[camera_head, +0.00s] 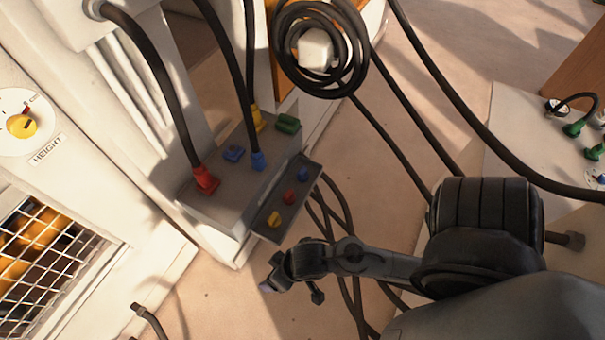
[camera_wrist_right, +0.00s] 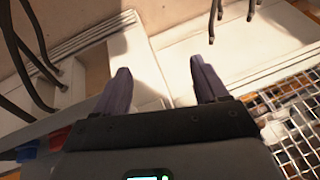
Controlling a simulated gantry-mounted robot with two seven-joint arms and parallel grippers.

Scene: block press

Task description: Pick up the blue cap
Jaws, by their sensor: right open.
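The blue cap (camera_head: 303,174) sits at the upper end of a small dark tray (camera_head: 285,222) in the head view. A red cap (camera_head: 289,196) and a yellow cap (camera_head: 273,219) sit in the same tray. My right gripper (camera_head: 274,280) is below the tray, apart from the caps. In the right wrist view, its two fingers (camera_wrist_right: 163,85) are spread with nothing between them. A blurred blue shape (camera_wrist_right: 27,150) and red shape (camera_wrist_right: 58,139) show at that view's lower left; I cannot tell whether they are caps. My left gripper is not in view.
A grey box beside the tray carries a red plug (camera_head: 206,180), a blue plug (camera_head: 258,160) and a green piece (camera_head: 288,123). Black cables hang behind my right arm. A wire-mesh guard (camera_head: 45,262) stands at the left. Open floor lies below the tray.

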